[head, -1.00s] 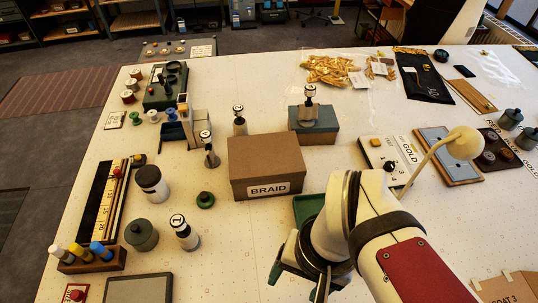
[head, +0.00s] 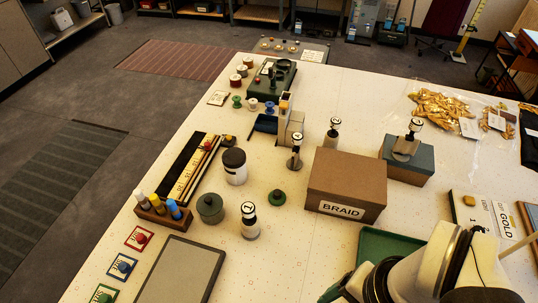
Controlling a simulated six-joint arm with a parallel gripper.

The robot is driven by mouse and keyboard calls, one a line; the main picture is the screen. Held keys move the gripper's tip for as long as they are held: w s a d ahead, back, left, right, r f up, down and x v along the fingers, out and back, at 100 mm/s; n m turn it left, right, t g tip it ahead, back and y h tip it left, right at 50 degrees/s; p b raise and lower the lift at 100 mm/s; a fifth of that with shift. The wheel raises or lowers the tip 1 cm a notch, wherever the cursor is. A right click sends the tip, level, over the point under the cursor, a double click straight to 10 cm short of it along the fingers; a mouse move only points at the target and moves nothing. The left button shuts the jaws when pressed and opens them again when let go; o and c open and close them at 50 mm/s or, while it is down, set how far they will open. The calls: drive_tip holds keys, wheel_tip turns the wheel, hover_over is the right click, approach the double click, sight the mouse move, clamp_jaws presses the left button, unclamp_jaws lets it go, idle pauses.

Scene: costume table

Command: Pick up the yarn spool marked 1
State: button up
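The yarn spool marked 1 (head: 249,220) stands upright on the white table, left of my gripper and in front of the BRAID box. It has a pale body, a dark band and a white top with a black 1. My gripper (head: 338,291) is at the bottom right, apart from the spool. Its fingers are mostly hidden or cut off by the frame edge.
The brown BRAID box (head: 347,180) stands right of the spool. A green lidded pot (head: 210,208) is close on its left, a small green piece (head: 277,197) behind it. A grey panel (head: 180,272) lies front left. A green tray (head: 388,246) lies by my arm. Table in front of the spool is clear.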

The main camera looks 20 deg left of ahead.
drive_tip(key=shift+o, duration=0.7)
